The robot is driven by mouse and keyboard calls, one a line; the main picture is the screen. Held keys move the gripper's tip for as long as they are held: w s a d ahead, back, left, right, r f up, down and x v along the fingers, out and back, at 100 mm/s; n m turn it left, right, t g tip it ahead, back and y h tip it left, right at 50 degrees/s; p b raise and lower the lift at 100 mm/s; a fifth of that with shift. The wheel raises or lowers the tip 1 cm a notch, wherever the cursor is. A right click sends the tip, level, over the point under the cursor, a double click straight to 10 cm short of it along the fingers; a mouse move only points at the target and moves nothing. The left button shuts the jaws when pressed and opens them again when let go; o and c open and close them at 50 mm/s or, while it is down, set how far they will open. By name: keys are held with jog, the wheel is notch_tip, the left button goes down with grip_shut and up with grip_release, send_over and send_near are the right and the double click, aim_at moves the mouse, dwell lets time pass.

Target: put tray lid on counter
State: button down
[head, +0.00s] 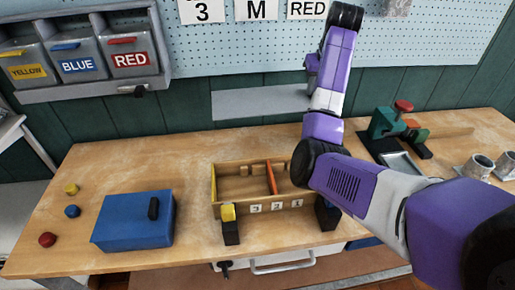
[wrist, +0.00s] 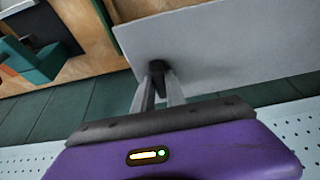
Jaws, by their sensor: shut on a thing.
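The tray lid is a flat grey panel (head: 258,103) held in the air in front of the green wall, behind the wooden tray in the head view. It fills much of the upper right of the wrist view (wrist: 230,50). My gripper (wrist: 160,85) is shut on the lid's small black knob. In the head view the fingers are hidden behind my arm. The counter (head: 150,165) is a wooden worktop below the lid, with a gap between them. The open wooden tray (head: 283,207) has an orange divider, and my arm hides its right end.
A blue box (head: 130,220) with a black handle stands left of the tray, beside several small coloured balls or blocks (head: 72,211). A green vise (head: 388,122) and metal cups (head: 478,166) stand at right. Labelled bins (head: 80,58) hang upper left. The back-left counter is clear.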

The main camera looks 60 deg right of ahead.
jog(key=shift+w+a+f, duration=0.15)
jog(key=shift+w+a, duration=0.05)
jog(key=shift+w, duration=0.35)
jog(key=shift+w+a+f, duration=0.15)
jog(key=shift+w, duration=0.35)
jog(key=shift+w+f, duration=0.2)
jog(key=shift+w, duration=0.1)
notch_tip(320, 180, down, 20)
jog(key=shift+s+r+p, duration=0.1)
jog(key=shift+r+p, duration=0.1)
jog(key=shift+p, duration=0.8)
jog(key=shift+f, duration=0.15)
jog(key=c, duration=1.4)
grip_release()
jog(key=shift+o, duration=0.2)
jog(key=shift+r, duration=0.2)
jog(key=v, duration=1.2)
jog(key=shift+b, duration=0.3)
